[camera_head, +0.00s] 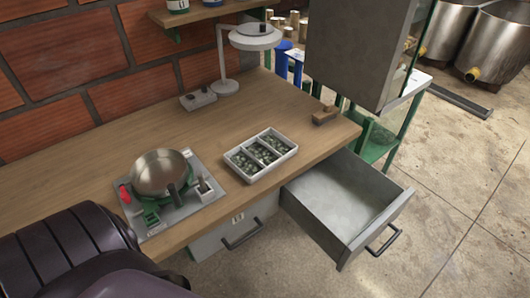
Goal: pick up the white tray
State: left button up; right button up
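The white tray (274,167) lies flat on the wooden bench near its front edge, right of the middle. It is a shallow rectangular tray split into three compartments, each holding small dark green pieces. Nothing touches it from above and its whole outline shows. Neither of my grippers is in view.
An open, empty drawer (345,200) juts out at right.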

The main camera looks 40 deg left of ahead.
aim_at(253, 159)
jog(key=i+l, duration=0.4)
jog(key=u, duration=0.4)
jog(key=i+l+u, duration=0.1)
jog(key=u, duration=0.25)
jog(key=l+u, duration=0.15)
jog(key=u, duration=0.25)
jog(key=l+u, duration=0.15)
jog(key=u, duration=0.2)
jog(key=i, duration=0.05)
